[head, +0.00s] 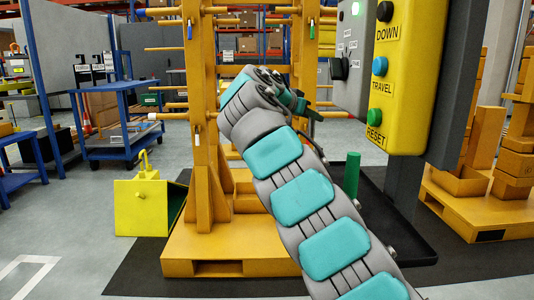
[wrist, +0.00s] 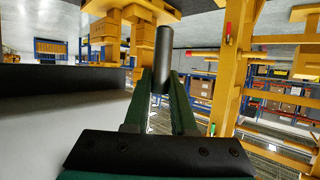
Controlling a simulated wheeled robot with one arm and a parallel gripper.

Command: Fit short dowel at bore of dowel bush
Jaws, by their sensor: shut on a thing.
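My gripper (wrist: 162,82) is shut on a dark grey cylinder, the short dowel (wrist: 163,48). The dowel sits between the two green fingers and sticks out past their tips in the wrist view. In the head view my gripper (head: 302,106) is in front of the yellow rack, left of the control box, partly hidden by my own wrist. I cannot make out the dowel there. I cannot pick out the dowel bush or its bore in either view.
The yellow rack (head: 202,90) with several rungs stands ahead on a pallet base. A yellow control box (head: 405,75) is close on the right.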

